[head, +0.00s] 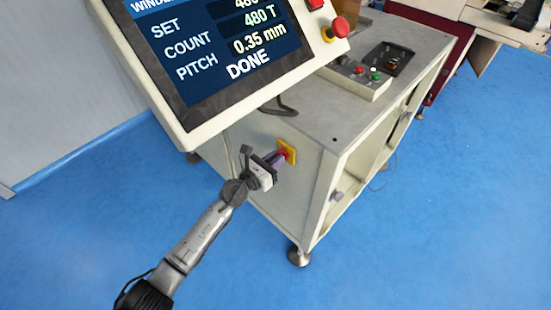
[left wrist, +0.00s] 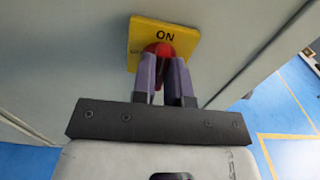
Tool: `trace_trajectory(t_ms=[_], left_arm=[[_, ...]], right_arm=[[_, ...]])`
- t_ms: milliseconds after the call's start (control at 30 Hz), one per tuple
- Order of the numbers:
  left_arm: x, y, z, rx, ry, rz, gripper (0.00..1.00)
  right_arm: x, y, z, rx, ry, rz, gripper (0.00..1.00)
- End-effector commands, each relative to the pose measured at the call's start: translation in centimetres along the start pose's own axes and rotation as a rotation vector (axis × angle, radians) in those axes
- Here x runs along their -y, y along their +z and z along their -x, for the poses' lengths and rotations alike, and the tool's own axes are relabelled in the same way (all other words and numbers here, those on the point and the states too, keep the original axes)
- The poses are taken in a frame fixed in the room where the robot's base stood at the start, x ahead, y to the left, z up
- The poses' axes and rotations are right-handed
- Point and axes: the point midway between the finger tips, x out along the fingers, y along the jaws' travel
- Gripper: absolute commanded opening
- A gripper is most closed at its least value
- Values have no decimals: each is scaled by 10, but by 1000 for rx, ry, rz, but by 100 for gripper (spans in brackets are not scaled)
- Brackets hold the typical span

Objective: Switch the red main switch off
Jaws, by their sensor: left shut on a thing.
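The red main switch (left wrist: 158,49) sits on a yellow plate (left wrist: 187,39) marked ON, on the side panel of the winder cabinet. In the head view the yellow plate (head: 289,150) shows on the cabinet's left side, with the switch mostly hidden by the gripper. My left gripper (left wrist: 165,62) is at the switch, its two purple-grey fingers shut on the red knob from either side. It also shows in the head view (head: 279,158). The lower part of the knob is hidden between the fingers. My right gripper is not in view.
A display panel (head: 225,55) reading DONE hangs above and left of my left arm, with a red button (head: 335,28) at its edge. A control box (head: 357,77) stands on the cabinet top (head: 300,105). The blue floor around is clear.

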Motion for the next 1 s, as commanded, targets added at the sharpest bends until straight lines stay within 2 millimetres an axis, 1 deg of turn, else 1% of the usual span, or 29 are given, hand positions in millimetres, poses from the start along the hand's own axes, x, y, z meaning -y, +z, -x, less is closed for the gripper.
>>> trace_trajectory(t_ms=[267,1000], left_arm=[[-1,2,0,-1,1,207,0],[-4,0,0,-1,1,911,0]], right_arm=[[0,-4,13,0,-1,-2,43],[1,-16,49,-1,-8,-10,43]])
